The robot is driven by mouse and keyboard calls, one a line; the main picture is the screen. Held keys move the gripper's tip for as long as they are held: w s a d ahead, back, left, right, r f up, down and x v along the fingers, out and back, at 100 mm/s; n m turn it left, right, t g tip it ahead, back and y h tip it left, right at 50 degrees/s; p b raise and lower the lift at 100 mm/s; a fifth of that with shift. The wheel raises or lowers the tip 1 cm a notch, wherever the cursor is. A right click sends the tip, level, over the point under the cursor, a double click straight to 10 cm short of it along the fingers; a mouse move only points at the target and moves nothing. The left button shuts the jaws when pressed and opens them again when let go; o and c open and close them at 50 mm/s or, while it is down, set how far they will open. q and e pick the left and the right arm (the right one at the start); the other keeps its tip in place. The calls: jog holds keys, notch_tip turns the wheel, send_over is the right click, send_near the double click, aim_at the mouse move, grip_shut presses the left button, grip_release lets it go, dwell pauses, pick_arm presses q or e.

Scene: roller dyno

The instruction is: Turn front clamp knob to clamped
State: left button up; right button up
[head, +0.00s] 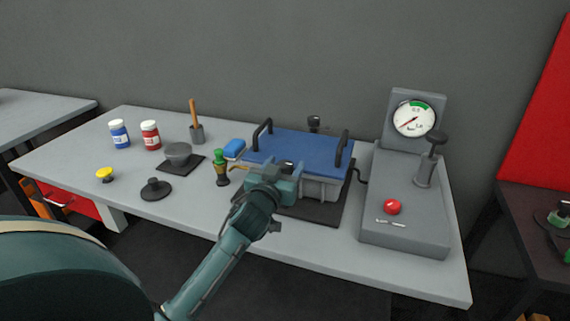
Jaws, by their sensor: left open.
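A blue-topped fixture (310,148) with two black handles stands on a dark mat at the middle of the bench. A dark knob (287,164) shows at its front edge, just beyond my left gripper, and looks like the front clamp knob. My left gripper (282,172) is open at the fixture's front. It hides part of the knob and the front left of the fixture, so I cannot tell whether the fingers touch the knob or which way it is turned. A second dark knob (314,122) stands behind the fixture. My right gripper is out of view.
A grey console (405,210) with a gauge (414,119), a red button (392,207) and a black-topped post stands to the right.

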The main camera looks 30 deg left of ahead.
pick_arm(q)
jog(key=shift+w+a, duration=0.1)
jog(key=shift+w, duration=0.3)
jog(key=shift+c, duration=0.2)
jog(key=c, duration=1)
